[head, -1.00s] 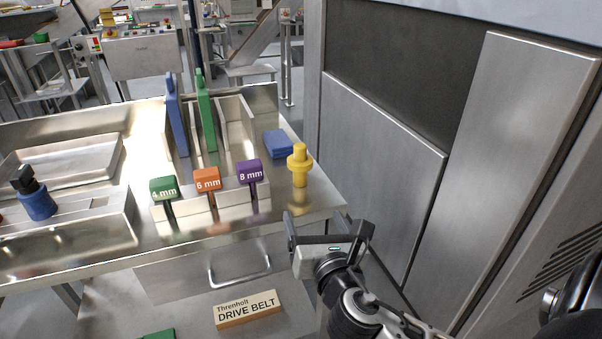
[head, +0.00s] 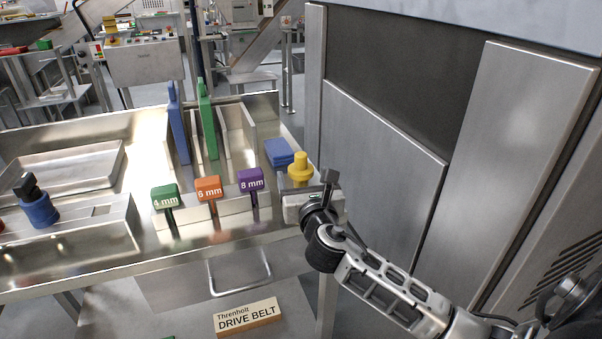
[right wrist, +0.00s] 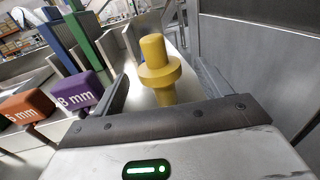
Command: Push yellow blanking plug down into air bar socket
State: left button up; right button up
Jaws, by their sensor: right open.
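The yellow blanking plug (head: 300,166) stands upright near the right end of the steel table. It has a round flange around its middle, and its lower part is hidden behind my right gripper in the head view. My right gripper (head: 307,181) is open, with its fingers on either side of the plug. In the right wrist view the plug (right wrist: 156,68) rises between the spread fingers, with gaps visible beside it. I cannot make out the air bar socket in these views. My left gripper is not in view.
A blue block (head: 279,151) sits just behind the plug. Labelled green (head: 165,195), orange (head: 209,188) and purple (head: 251,180) gauges stand in a metal holder to the left. A tall metal cabinet (head: 380,170) is close on the right. A drive belt box (head: 247,317) lies below.

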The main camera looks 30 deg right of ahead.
aim_at(304, 176)
jog(key=shift+x, duration=1.6)
jog(key=c, duration=1.1)
jog(key=shift+r, duration=0.15)
